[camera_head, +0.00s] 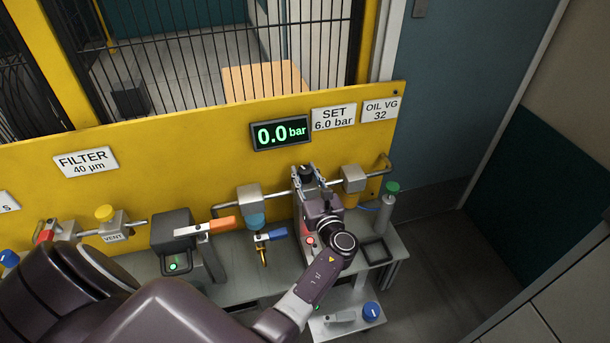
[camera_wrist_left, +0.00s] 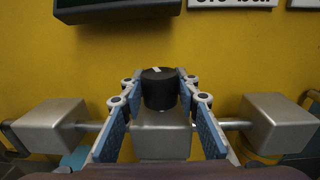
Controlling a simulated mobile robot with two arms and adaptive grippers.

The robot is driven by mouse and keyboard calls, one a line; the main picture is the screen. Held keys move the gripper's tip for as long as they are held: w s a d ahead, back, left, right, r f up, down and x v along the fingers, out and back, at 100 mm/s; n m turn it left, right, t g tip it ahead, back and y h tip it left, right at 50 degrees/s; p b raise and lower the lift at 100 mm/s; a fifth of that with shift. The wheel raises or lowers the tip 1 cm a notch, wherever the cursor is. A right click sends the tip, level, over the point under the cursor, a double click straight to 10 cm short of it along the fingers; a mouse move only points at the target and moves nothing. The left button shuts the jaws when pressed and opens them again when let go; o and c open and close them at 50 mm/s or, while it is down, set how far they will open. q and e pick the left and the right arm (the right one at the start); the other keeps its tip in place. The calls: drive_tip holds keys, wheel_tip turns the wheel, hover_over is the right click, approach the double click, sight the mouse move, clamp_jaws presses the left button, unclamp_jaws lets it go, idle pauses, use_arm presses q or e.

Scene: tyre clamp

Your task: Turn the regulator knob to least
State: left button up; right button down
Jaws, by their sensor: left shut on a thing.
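The regulator knob (camera_wrist_left: 159,88) is black with a white mark on its top, above a grey metal block (camera_wrist_left: 160,135) in the left wrist view. My left gripper (camera_head: 307,176) reaches the knob from the front in the head view, and its two blue-padded fingers are shut on the knob's sides. In the head view the gripper and wrist hide most of the regulator body. The display (camera_head: 281,133) on the yellow panel reads 0.0 bar. My right gripper is not in view.
A horizontal pipe runs through metal blocks on both sides of the regulator, including one block (camera_head: 354,179) on the right. An orange-handled lever (camera_head: 211,226) and a blue-handled valve (camera_head: 270,236) stand to the left. A green-capped cylinder (camera_head: 389,200) stands to the right.

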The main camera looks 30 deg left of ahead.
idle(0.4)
use_arm(q)
drive_tip(key=o, duration=1.2)
